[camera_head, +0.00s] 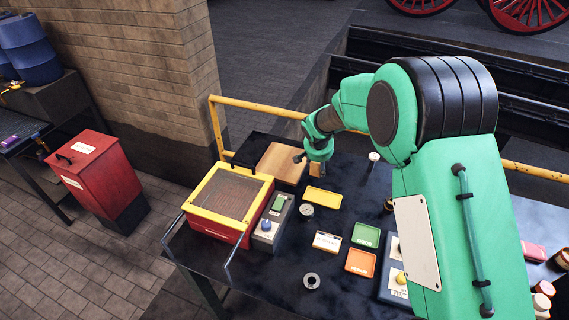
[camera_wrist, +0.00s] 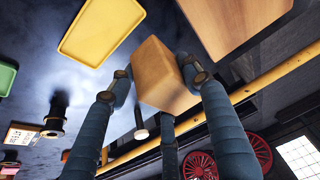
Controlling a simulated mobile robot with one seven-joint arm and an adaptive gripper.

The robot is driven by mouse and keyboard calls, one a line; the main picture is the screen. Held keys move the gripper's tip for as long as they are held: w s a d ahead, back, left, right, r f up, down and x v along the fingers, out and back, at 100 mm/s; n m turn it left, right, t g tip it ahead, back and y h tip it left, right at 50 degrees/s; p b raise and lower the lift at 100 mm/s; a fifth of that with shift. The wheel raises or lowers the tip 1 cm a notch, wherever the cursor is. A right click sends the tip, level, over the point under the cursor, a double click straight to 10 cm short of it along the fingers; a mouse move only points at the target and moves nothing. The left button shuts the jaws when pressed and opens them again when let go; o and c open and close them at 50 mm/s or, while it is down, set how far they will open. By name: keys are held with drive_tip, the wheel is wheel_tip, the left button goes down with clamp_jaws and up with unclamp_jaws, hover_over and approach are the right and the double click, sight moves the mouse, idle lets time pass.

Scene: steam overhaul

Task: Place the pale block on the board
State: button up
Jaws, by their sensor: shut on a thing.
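The pale block (camera_wrist: 163,78) is a plain tan wooden cuboid in the wrist view. The fingers of my gripper (camera_wrist: 156,70) are closed around it, and it sits tilted in that picture. In the head view my gripper (camera_head: 314,162) is above the back of the table, just right of the board; the block is mostly hidden there. The board (camera_head: 279,165) is a flat square of light brown wood lying at the table's back left. It also shows in the wrist view (camera_wrist: 235,25) at the upper right, apart from the block, with its top bare where visible.
A yellow tray (camera_head: 321,196) lies just in front of my gripper. A red box with a yellow rim (camera_head: 229,214) stands left of the board's front. A yellow rail (camera_head: 265,108) runs behind the table. Green (camera_head: 366,235) and orange (camera_head: 361,262) trays lie nearer.

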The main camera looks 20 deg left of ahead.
drive_tip(key=w+a+r, duration=0.2)
drive_tip(key=a, duration=0.3)
drive_tip(key=w+a+r, duration=0.1)
drive_tip(key=a+r, duration=0.1)
drive_tip(key=a, duration=0.4)
drive_tip(key=shift+w+b, duration=0.35)
drive_tip(key=shift+b, duration=0.05)
drive_tip(key=shift+a+f, duration=0.1)
hover_over(297, 167)
drive_tip(key=s, duration=0.2)
drive_tip(key=shift+w+a+f+b, duration=0.1)
drive_tip(key=shift+f+b, duration=0.15)
drive_tip(key=shift+f, duration=1.3)
drive_tip(key=shift+w+f+b, duration=0.1)
drive_tip(key=shift+f+b, duration=0.1)
drive_tip(key=shift+f, duration=1.3)
drive_tip(key=shift+f+b, duration=0.3)
drive_tip(key=shift+f, duration=1.55)
drive_tip(key=shift+f, duration=0.15)
drive_tip(key=o, duration=1.2)
drive_tip(key=shift+o, duration=0.2)
